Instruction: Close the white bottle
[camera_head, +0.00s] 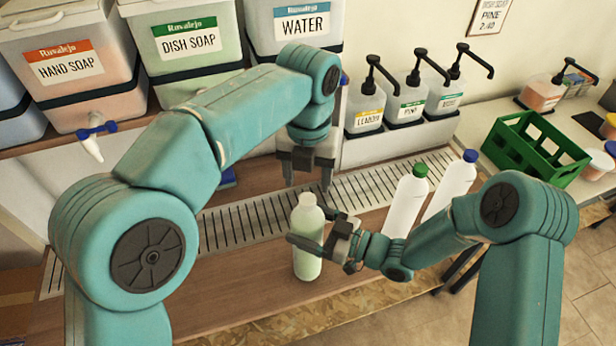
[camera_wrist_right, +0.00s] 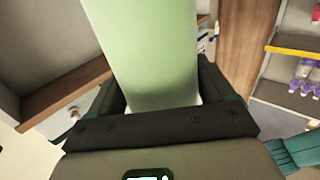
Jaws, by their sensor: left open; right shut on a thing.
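A pale, greenish-white bottle (camera_head: 308,262) stands upright over the wooden counter, with no coloured cap visible on its neck. My right gripper (camera_head: 316,229) is shut around its upper body from the right. In the right wrist view the bottle's pale green side (camera_wrist_right: 150,55) rises between the fingers of my right gripper (camera_wrist_right: 155,98). My left gripper (camera_head: 307,182) is open, pointing down just above the bottle's neck, with nothing visible between its fingers. Two white bottles stand to the right, one with a green cap (camera_head: 404,205) and one with a blue cap (camera_head: 452,186).
A slotted drain grate (camera_head: 245,226) runs along the wooden counter (camera_head: 240,285). Detergent drums (camera_head: 190,45) line the shelf behind. Several pump dispensers (camera_head: 410,98) stand at the back right, near a green crate (camera_head: 530,150). The counter left of the bottle is clear.

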